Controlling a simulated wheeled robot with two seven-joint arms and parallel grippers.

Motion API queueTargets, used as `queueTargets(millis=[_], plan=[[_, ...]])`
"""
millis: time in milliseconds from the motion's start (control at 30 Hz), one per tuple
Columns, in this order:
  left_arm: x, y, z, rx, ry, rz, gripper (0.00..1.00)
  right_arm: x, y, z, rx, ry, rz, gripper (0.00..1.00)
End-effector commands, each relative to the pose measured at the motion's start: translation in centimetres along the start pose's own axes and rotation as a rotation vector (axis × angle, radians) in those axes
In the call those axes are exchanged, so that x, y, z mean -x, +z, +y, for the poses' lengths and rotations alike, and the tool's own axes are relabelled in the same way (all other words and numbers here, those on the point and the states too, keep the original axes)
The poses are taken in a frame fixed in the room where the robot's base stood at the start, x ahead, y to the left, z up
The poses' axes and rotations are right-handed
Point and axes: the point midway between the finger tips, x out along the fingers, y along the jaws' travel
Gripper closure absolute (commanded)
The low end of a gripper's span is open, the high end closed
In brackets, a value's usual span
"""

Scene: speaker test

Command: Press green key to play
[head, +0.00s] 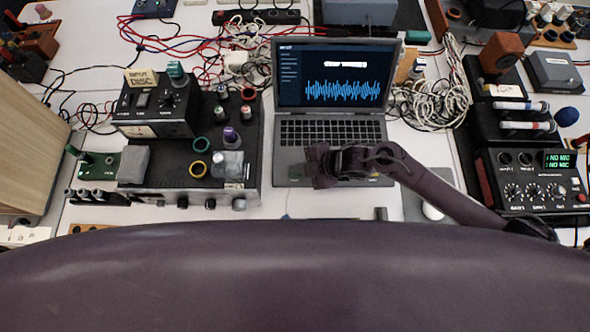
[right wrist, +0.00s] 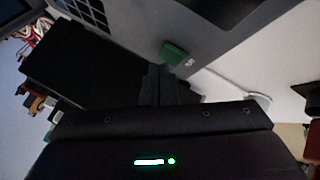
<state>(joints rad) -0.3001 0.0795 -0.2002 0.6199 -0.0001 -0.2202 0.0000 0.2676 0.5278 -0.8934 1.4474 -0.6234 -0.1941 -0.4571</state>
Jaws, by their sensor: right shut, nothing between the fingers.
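The laptop (head: 330,130) stands open on the table, its screen showing a blue waveform. A green key (right wrist: 174,52) sits on the laptop's grey front deck in the right wrist view. My right gripper (head: 316,168) is over the front of the laptop, below the keyboard. Its fingers (right wrist: 158,82) are shut and empty, with the tips just short of the key in the right wrist view. I cannot tell their height or whether they touch anything. My left gripper is not in view.
A black mixer box (head: 190,160) with knobs stands close left of the laptop. A black device (head: 530,180) with dials stands further right. Tangled cables (head: 440,100) lie beside and behind the laptop.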

Motion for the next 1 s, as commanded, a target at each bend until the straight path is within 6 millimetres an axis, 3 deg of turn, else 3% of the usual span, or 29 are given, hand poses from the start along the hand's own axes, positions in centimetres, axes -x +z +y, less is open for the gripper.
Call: queueTargets(millis=[1000], plan=[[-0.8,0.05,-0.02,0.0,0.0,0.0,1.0,-0.65,0.46,-0.49,0.0,-0.001,0.0,1.0]])
